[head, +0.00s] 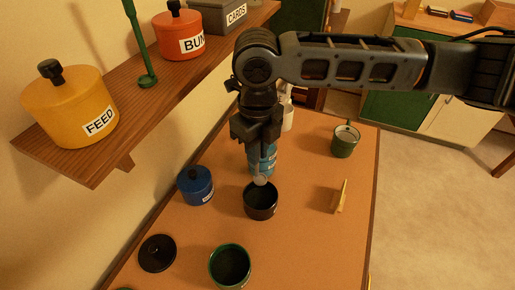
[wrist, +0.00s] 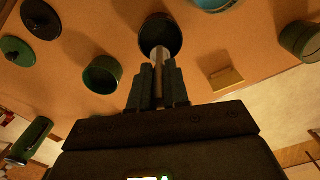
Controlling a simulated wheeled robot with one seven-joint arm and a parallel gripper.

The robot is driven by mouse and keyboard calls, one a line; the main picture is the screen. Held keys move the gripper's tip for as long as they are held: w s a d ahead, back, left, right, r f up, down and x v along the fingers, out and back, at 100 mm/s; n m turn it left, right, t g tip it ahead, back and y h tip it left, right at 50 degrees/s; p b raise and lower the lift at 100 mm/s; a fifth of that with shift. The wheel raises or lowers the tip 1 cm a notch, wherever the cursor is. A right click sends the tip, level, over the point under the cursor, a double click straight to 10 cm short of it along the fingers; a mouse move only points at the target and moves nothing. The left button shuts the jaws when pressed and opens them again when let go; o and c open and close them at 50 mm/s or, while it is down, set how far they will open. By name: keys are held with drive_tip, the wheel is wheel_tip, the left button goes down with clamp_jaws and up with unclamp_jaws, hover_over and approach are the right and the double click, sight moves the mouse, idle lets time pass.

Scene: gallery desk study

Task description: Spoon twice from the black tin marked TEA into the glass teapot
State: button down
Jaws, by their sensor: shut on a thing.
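A black tin (head: 249,207) stands open on the desk, and its round mouth also shows in the wrist view (wrist: 146,38). Any marking on it is too small to read. My gripper (head: 258,143) is above the tin, shut on a spoon. The spoon's pale bowl (head: 260,180) is at the tin's mouth, and its handle (wrist: 158,78) runs between the fingers in the wrist view. I cannot tell whether the bowl holds anything or touches the tin. I cannot make out a glass teapot in either view.
A blue lidded tin (head: 195,187), a teal striped container (head: 266,164), an open green tin (head: 214,274) and a black lid (head: 157,253) stand close by. A green mug (head: 344,144) and small card stand (head: 340,197) are on the right. A wooden shelf (head: 97,168) overhangs the left.

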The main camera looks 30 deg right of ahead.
sight(258, 175)
drive_tip(key=shift+f+b, duration=3.65)
drive_tip(key=shift+f, duration=1.6)
drive_tip(key=shift+r, duration=0.1)
drive_tip(key=shift+r+p, duration=2.95)
drive_tip(key=shift+r, duration=1.05)
